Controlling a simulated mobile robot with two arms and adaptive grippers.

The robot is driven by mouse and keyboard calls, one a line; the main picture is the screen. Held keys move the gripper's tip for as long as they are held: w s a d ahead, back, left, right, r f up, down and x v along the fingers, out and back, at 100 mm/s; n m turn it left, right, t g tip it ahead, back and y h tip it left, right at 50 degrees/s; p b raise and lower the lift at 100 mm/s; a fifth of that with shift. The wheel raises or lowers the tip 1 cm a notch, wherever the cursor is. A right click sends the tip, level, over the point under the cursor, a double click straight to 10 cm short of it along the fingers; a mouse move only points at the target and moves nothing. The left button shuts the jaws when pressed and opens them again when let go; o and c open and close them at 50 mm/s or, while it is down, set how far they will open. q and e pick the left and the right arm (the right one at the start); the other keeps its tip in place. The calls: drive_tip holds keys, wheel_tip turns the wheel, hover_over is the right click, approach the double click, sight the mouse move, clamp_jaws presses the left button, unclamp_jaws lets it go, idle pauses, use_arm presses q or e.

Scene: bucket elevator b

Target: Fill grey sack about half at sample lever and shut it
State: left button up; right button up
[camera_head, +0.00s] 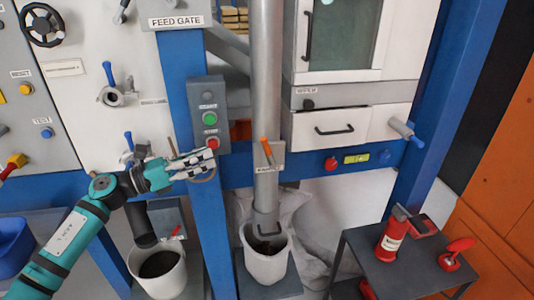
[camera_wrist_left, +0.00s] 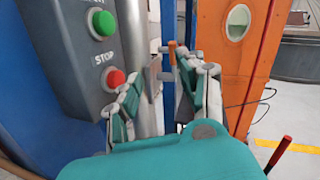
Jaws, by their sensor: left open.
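A pale grey, open-topped sack (camera_head: 265,268) stands under the end of the grey vertical pipe (camera_head: 266,100). Some dark material shows inside its mouth; the exact level is hard to tell. The sample lever has an orange handle (camera_head: 265,148) and sits at a small plate on that pipe. The orange handle also shows in the left wrist view (camera_wrist_left: 172,50), between and beyond the fingers. My left gripper (camera_head: 208,160) is open and empty, left of the lever and in front of the blue post, close to the stop button. My right gripper is not in view.
A start/stop box (camera_head: 208,115) is on the blue post (camera_head: 185,95). A second pale container (camera_head: 160,283) with dark contents stands lower left under a black spout. A dark side table (camera_head: 410,272) at right holds a red bottle (camera_head: 392,238) and a red-handled item (camera_head: 458,246).

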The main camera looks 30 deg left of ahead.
sight(268, 152)
use_arm(q)
drive_tip(key=w+d+m+p, duration=0.1)
drive_tip(key=w+d+p, duration=0.1)
drive_tip(key=w+d, duration=0.1)
drive_tip(key=w+d+m+g+p, duration=0.1)
drive_tip(key=w+d+p, duration=0.1)
drive_tip(key=w+d, duration=0.2)
drive_tip(key=w+d+f+m+g+p, duration=0.1)
drive_tip(key=w+d, duration=0.3)
drive_tip(key=shift+d+h+p, duration=0.1)
drive_tip(key=shift+h+p, duration=0.3)
drive_tip(key=shift+w+d+f, duration=0.15)
drive_tip(key=shift+w+d, duration=0.2)
clamp_jaws()
